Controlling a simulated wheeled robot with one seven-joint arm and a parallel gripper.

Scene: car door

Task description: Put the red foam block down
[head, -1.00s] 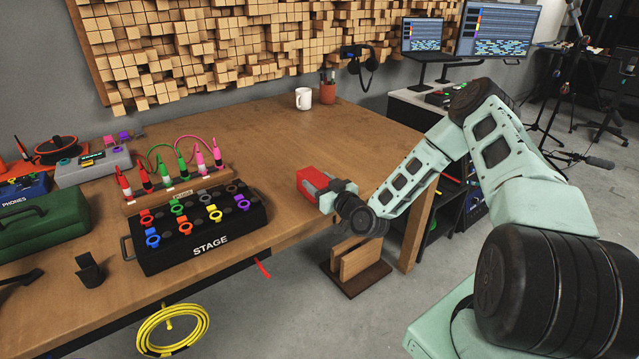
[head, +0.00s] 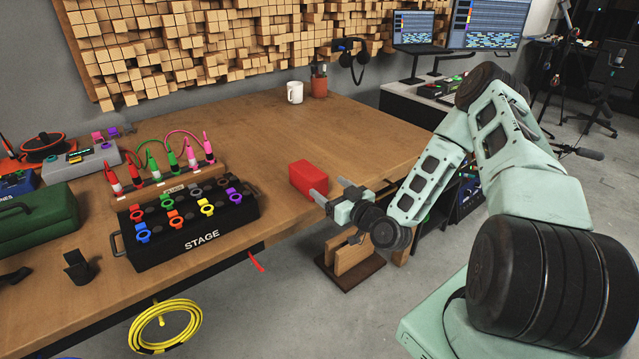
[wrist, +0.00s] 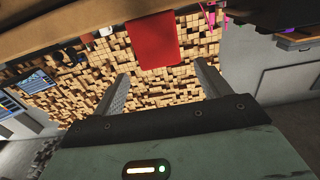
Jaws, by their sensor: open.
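The red foam block (head: 307,178) rests on the wooden table (head: 352,140) near its front right edge. My gripper (head: 322,194) is open, with its fingers just in front of the block on the right-hand side. In the wrist view the block (wrist: 153,40) lies beyond the two spread fingertips (wrist: 160,82), and the space between the fingers is empty. The block appears clear of both fingers.
The black STAGE box (head: 188,219) with coloured rings stands left of the block. A white mug (head: 295,92) and a pencil cup (head: 319,86) are at the back. A wooden stand (head: 350,262) is below the table edge. The table behind the block is clear.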

